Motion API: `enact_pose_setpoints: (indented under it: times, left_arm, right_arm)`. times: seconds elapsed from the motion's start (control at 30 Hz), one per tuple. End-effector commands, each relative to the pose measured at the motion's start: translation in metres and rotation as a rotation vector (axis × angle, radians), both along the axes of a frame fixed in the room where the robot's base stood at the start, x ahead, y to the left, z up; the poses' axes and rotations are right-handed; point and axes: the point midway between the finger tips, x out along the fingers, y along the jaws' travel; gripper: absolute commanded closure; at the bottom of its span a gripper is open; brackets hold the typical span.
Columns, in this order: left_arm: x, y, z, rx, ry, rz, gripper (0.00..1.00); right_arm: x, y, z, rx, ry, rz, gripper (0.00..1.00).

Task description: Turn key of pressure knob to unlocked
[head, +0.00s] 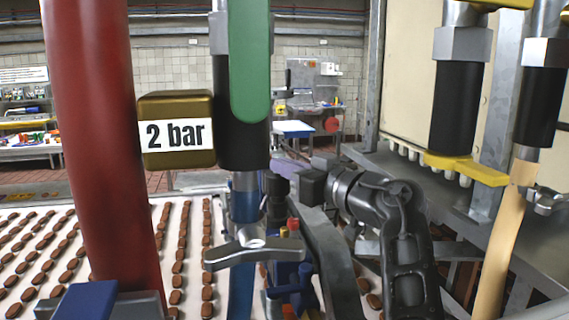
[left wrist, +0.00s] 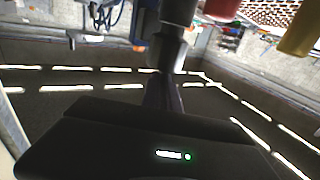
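A silver wing-shaped key (head: 252,250) sits in front of a blue pipe (head: 245,205), at the lower middle of the head view. Its wings lie roughly crosswise. Above it is a black cylinder (head: 240,150) with a green handle (head: 249,60) hanging in front. My left gripper (head: 293,187) is black and lies just right of the blue pipe, apart from the key in the picture. Its fingers are partly hidden and dark, so their opening cannot be told. The left wrist view shows its dark housing (left wrist: 150,150). My right gripper is out of view.
A thick red pipe (head: 95,140) stands at the left beside a gold box marked "2 bar" (head: 177,130). A belt with rows of brown biscuits (head: 198,210) runs behind. A yellow lever (head: 465,168) and black fittings (head: 457,105) stand at the right.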

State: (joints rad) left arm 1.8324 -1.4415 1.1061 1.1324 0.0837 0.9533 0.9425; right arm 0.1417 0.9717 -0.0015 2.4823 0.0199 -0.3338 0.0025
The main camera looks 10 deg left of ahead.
Motion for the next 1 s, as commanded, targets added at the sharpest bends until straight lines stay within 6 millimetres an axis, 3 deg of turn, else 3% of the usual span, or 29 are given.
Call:
enact_pose_setpoints:
  times: [0.23, 0.53, 0.83, 1.0]
  left_arm:
    - [0.0, 0.0, 0.0, 0.0, 0.0, -0.001, 1.0]
    - [0.0, 0.0, 0.0, 0.0, 0.0, -0.002, 0.74]
    - [-0.001, -0.002, 0.0, 0.0, 0.0, -0.002, 0.74]
    - [-0.012, -0.016, -0.002, 0.001, -0.001, -0.005, 0.74]
  right_arm:
    - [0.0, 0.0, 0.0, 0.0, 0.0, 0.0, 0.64]
    - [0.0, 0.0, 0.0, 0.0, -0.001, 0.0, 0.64]
    - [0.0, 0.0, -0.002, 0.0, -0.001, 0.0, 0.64]
    - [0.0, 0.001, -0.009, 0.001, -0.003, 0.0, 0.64]
